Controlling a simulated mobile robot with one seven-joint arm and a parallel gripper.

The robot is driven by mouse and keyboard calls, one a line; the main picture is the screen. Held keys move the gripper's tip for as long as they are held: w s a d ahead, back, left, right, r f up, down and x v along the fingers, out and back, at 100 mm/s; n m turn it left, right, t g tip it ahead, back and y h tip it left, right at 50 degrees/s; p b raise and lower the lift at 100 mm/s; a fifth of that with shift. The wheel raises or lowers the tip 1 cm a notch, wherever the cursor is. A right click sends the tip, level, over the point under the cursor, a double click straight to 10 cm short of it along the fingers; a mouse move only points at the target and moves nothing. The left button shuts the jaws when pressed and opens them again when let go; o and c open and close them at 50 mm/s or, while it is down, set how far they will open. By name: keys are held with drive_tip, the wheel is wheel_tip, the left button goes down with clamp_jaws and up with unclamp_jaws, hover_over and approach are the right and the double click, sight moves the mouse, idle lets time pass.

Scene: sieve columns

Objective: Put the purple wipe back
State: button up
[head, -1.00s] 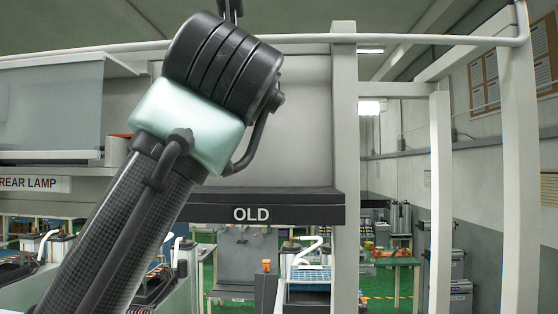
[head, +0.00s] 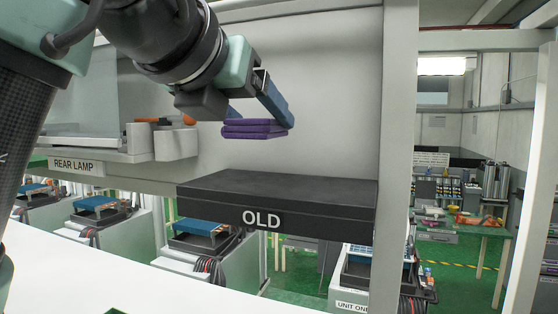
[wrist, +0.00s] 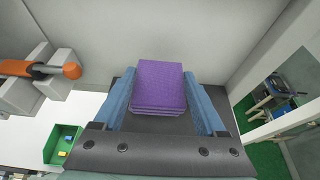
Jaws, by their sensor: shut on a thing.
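The purple wipe (head: 254,128) is a folded, layered pad between the blue fingers of my gripper (head: 258,112). In the wrist view the purple wipe (wrist: 160,86) sits between both fingers of my gripper (wrist: 162,100). My gripper is shut on it and holds it in the air above a black shelf (head: 300,186) marked OLD. A gap shows between the wipe and the shelf top in the head view. In the wrist view the black shelf (wrist: 190,124) lies behind and below the wipe.
The shelf top looks bare. A grey wall stands behind it and a pale post (head: 398,150) at its right. To the left are a REAR LAMP ledge (head: 78,167) and an orange-handled tool (wrist: 40,69) in a holder. A green tray (wrist: 62,145) lies lower left in the wrist view.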

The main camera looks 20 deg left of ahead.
sight(258, 184)
drive_tip(key=shift+a+f+b, duration=0.1)
drive_tip(key=shift+f+b, duration=0.3)
drive_tip(key=shift+f, duration=0.4)
drive_tip(key=shift+w+d+f+b, duration=0.1)
drive_tip(key=shift+d+f+b, duration=0.1)
drive_tip(key=shift+f+b, duration=0.25)
wheel_tip(258, 184, down, 3)
drive_tip(key=shift+d+f+b, duration=0.1)
drive_tip(key=shift+b, duration=1.1)
drive_tip(key=shift+f, duration=0.1)
drive_tip(key=o, duration=1.2)
drive_tip(key=shift+o, duration=0.2)
